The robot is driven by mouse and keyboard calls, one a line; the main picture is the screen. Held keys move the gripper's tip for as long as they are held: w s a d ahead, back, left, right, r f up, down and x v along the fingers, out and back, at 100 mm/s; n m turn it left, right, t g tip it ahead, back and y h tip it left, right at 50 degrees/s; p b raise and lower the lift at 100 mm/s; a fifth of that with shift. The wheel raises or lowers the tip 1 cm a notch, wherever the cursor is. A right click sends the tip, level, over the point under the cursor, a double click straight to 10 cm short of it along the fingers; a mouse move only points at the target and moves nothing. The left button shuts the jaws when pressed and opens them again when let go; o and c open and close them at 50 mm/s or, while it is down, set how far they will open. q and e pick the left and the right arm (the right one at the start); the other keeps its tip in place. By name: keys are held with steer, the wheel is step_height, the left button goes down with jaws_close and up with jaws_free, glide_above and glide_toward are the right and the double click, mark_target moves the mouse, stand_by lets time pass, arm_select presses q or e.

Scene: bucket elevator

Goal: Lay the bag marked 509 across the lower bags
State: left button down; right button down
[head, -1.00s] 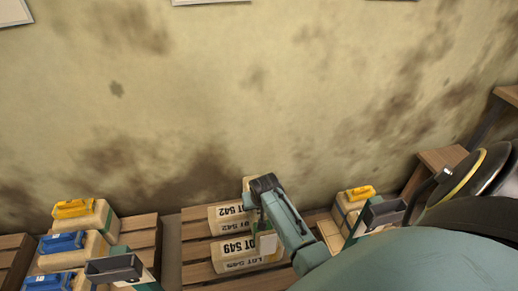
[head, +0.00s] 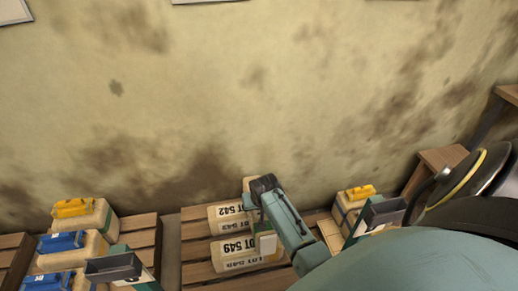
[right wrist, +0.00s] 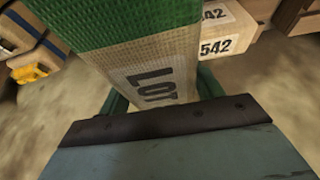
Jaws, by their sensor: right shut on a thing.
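My right gripper (head: 262,212) reaches down from the right over the pallet in the head view. It is shut on an upright bag (right wrist: 150,70), pale with a green upper band. Its print reads LOT in the right wrist view, and its number is hidden. In the head view most of the held bag is behind the gripper. Below and beside it, pale bags marked 542 (head: 226,213) and 549 (head: 234,253) lie on the pallet. The bag marked 542 (right wrist: 220,42) also shows in the right wrist view. My left gripper is out of view.
The wooden pallet (head: 196,250) has bare slats left of the bags. A stack with blue and yellow clips (head: 73,208) stands at left, and another bag with a yellow clip (head: 360,192) at right. Grey open bins (head: 113,270) stand near both. The wall is behind.

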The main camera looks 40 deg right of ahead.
steer(key=shift+w+d+f, duration=0.1)
steer(key=shift+w+f, duration=0.05)
steer(key=shift+w, duration=0.05)
stand_by(0.4)
steer(key=shift+c, duration=1.2)
jaws_free()
steer(key=shift+s, duration=0.1)
steer(key=shift+o, duration=0.2)
steer(key=shift+s+f, duration=0.25)
steer(key=shift+f, duration=0.1)
steer(key=shift+r, duration=0.4)
steer(key=p+v, duration=0.2)
steer(key=v, duration=0.2)
steer(key=shift+r+p, duration=0.3)
steer(key=shift+r, duration=0.05)
steer(key=p+v, duration=0.3)
steer(key=v, duration=0.4)
steer(key=shift+s+a+r, duration=0.1)
steer(key=shift+a+r, duration=0.1)
steer(key=shift+r, duration=0.05)
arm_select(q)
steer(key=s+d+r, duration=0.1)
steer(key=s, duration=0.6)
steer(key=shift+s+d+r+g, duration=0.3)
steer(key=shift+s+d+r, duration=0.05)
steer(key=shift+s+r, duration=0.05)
arm_select(e)
steer(key=shift+s+a+r, duration=0.1)
steer(key=shift+s+r, duration=0.05)
steer(key=shift+r, duration=0.15)
